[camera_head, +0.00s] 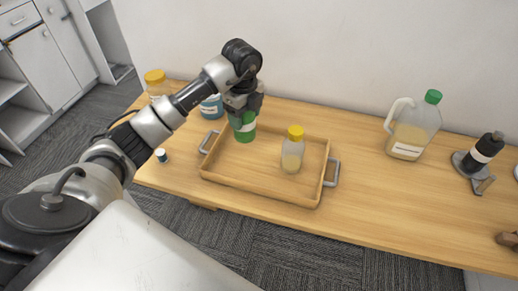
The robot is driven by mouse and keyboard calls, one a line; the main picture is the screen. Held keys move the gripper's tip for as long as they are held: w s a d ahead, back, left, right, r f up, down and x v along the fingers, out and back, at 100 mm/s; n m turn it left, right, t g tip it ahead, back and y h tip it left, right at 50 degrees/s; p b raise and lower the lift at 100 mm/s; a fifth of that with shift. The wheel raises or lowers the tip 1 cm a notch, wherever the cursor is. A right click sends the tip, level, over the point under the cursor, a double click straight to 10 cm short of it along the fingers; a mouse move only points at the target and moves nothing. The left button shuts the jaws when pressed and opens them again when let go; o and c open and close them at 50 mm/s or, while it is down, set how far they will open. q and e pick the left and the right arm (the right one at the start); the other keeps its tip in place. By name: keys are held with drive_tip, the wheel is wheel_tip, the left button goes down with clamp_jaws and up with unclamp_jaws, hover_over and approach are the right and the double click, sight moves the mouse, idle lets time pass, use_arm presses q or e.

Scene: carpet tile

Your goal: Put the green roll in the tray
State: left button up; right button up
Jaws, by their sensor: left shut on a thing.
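My left gripper (243,104) points down over the back left part of the wooden tray (256,199) and is shut on the green roll (244,131). The roll is green with a pale band and is upright between the fingers. Its lower end shows over the tray's inside, near the back left corner. I cannot tell whether it touches the tray floor. The tray has grey handles at its left and right ends. A bottle with a yellow cap (292,151) stands in the tray, right of the roll. My right gripper is not in view.
A jug with a green cap (414,127) and a black bottle on a grey stand (481,155) are at the right. A blue-labelled container (211,107) and a yellow-lidded jar (156,83) stand behind my left arm. A small white-capped item (161,155) is left of the tray.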

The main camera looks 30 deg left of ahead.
use_arm(q)
wheel_tip(320, 180, down, 8)
drive_tip(key=shift+r+p, duration=0.1)
drive_tip(key=shift+p, duration=0.35)
drive_tip(key=shift+f, duration=0.25)
drive_tip(key=shift+f, duration=0.1)
drive_tip(key=o, duration=1)
drive_tip(key=shift+r, duration=0.25)
wheel_tip(320, 180, up, 12)
drive_tip(key=b, duration=0.1)
drive_tip(key=shift+b, duration=0.35)
drive_tip(key=shift+f, duration=0.15)
